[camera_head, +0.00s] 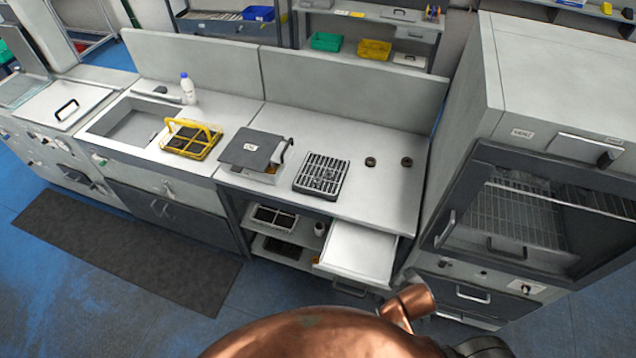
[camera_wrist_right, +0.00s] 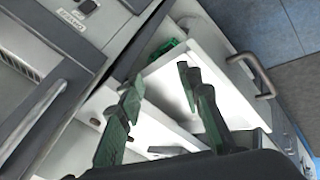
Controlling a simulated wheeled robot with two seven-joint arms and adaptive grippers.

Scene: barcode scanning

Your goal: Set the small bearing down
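Two small dark rings that look like bearings lie flat on the right part of the pale worktop, the left one (camera_head: 370,161) and the right one (camera_head: 406,161). They look similar in size, and I cannot tell which is the small bearing. My right gripper (camera_wrist_right: 160,92) shows in the right wrist view with its two dark green fingers apart and no object visible between them. Behind the fingers is the open white drawer (camera_wrist_right: 222,62), which also shows in the head view (camera_head: 357,250). My left gripper is in neither view.
A dark slotted rack (camera_head: 321,175) stands left of the rings. A grey-lidded device (camera_head: 251,149), a yellow basket (camera_head: 191,139) and a white bottle (camera_head: 188,89) stand further left. A tall grey cabinet (camera_head: 545,75) bounds the right. The worktop in front of the rings is clear.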

